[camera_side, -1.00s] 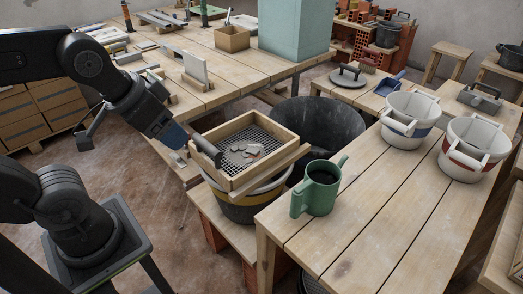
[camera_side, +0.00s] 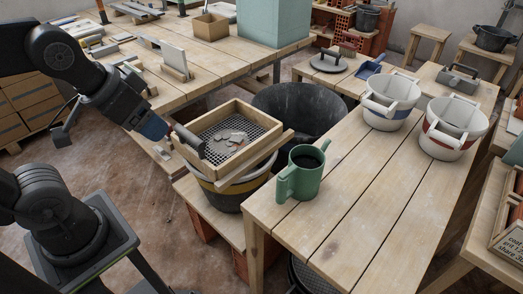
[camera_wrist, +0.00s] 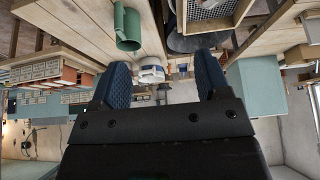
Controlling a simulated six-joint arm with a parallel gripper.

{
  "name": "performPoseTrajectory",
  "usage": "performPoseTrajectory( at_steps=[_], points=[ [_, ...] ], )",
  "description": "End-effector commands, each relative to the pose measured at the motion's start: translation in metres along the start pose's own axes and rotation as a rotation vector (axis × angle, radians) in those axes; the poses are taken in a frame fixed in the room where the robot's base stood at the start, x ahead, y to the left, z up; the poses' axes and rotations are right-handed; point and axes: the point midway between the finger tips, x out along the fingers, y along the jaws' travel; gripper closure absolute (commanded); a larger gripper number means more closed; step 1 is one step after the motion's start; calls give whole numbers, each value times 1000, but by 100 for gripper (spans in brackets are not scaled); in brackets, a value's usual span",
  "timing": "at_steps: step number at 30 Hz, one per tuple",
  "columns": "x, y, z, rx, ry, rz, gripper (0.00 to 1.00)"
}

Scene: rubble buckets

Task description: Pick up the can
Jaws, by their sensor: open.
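The green can (camera_side: 302,176), with a dark inside and handles on its sides, stands upright at the near left end of the long wooden table (camera_side: 345,215). In the wrist view the can (camera_wrist: 128,30) shows upside down at the upper left, beyond the fingers and apart from them. My gripper (camera_side: 188,140) is at the left edge of the sieve in the side view, left of the can. In the wrist view my gripper (camera_wrist: 163,78) has its two blue fingers spread wide with nothing between them.
A wooden-framed sieve (camera_side: 257,150) holding rubble pieces rests on a dark bucket with a yellow band (camera_side: 232,198), between my gripper and the can. A large black tub (camera_side: 318,98) stands behind. Two white buckets, blue-banded (camera_side: 388,112) and red-banded (camera_side: 450,140), stand farther along the table.

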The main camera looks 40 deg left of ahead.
Motion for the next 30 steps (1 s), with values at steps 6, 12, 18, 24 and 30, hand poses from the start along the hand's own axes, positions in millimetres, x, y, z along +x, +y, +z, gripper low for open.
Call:
performPoseTrajectory(
  at_steps=[6, 12, 18, 24, 30],
  points=[
    [0, 0, 0, 0, 0, 0, 30],
    [0, 0, 0, 0, 0, 0, 40],
    [0, 0, 0, -3, -5, 3, 40],
    [15, 14, -6, -104, -160, 86, 40],
    [44, 45, -23, -334, -478, 254, 40]
  ],
)
